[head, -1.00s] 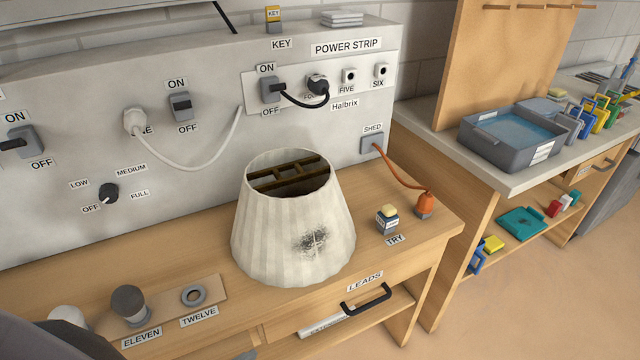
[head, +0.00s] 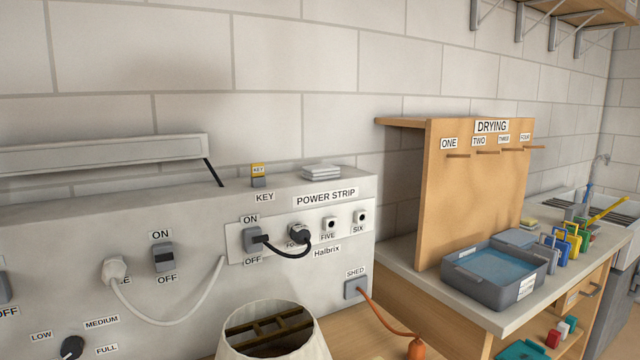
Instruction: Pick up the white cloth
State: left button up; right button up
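A small pale, flat, stacked item (head: 322,173) lies on top of the grey panel housing, right of the yellow key tag. It looks like folded white cloth, but it is too small to be sure. No other cloth shows. Neither of my grippers is in the head view.
The grey panel (head: 205,215) carries switches, a dial, plugs and a power strip (head: 345,238). At right are a wooden drying board (head: 475,200), a grey tray (head: 490,290) of blue liquid and several coloured clips.

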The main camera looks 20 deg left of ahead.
aim_at(317, 172)
jog(key=i+l, duration=0.25)
jog(key=i+l+u, duration=0.1)
jog(key=i+l, duration=0.15)
jog(key=l, duration=0.2)
jog(key=i+l, duration=0.25)
jog(key=l, duration=0.15)
jog(key=i+l+u, duration=0.1)
jog(key=l, duration=0.25)
jog(key=i+l, duration=0.35)
jog(key=l+u, duration=0.05)
